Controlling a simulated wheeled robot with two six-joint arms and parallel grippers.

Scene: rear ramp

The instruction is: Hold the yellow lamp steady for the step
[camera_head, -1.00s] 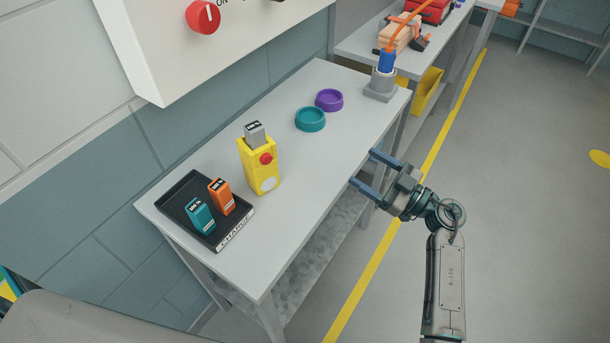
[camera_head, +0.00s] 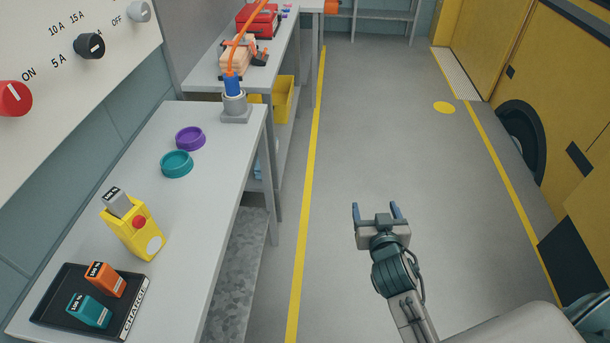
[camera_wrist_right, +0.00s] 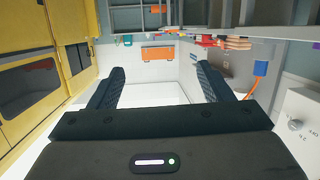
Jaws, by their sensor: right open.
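The yellow lamp (camera_head: 135,232) stands on the grey table (camera_head: 206,205) at the left in the head view. It has a red button and a round white patch on its front, and a grey battery block (camera_head: 117,203) stands in its top. My right gripper (camera_head: 377,210) is open and empty over the floor, well to the right of the table and apart from the lamp. Its two open fingers also show in the right wrist view (camera_wrist_right: 158,88), with nothing between them. My left gripper is not in view.
A black charging tray (camera_head: 122,322) holds an orange battery (camera_head: 105,279) and a teal battery (camera_head: 89,310). Teal (camera_head: 177,164) and purple (camera_head: 190,138) rings lie farther back. A grey stand (camera_head: 235,108) holds a blue plug with orange cable. A yellow vehicle (camera_head: 580,90) stands right; floor between is clear.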

